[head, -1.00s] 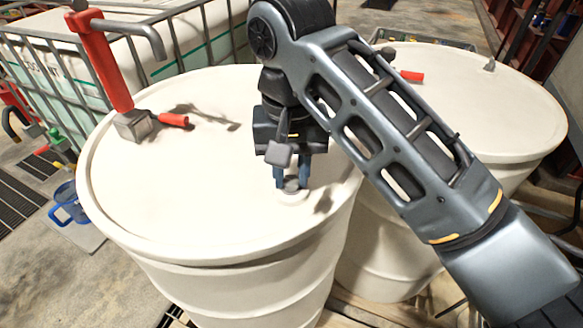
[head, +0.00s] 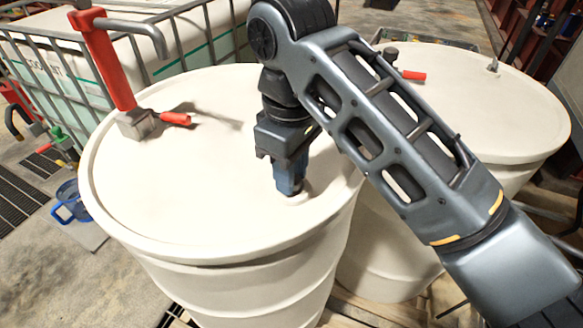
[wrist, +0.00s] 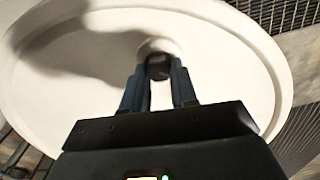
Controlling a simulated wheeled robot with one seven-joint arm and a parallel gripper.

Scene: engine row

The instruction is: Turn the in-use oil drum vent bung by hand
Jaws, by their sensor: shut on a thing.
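The in-use oil drum (head: 150,205) is a cream drum with a red hand pump (head: 103,62) standing on its lid at the back left. My gripper (head: 291,192) points down at the front right of this lid. In the wrist view my gripper's blue fingers (wrist: 158,78) are shut on the dark vent bung (wrist: 158,65), one finger on each side. The bung sits on a pale round boss in the lid. In the head view the fingers hide most of the bung.
A second cream drum (head: 510,95) stands close at the right, with small fittings and a red handle (head: 414,75) on top. A caged white tank (head: 190,40) stands behind. A blue jug (head: 72,203) is on the floor at left. My forearm crosses above the gap between the drums.

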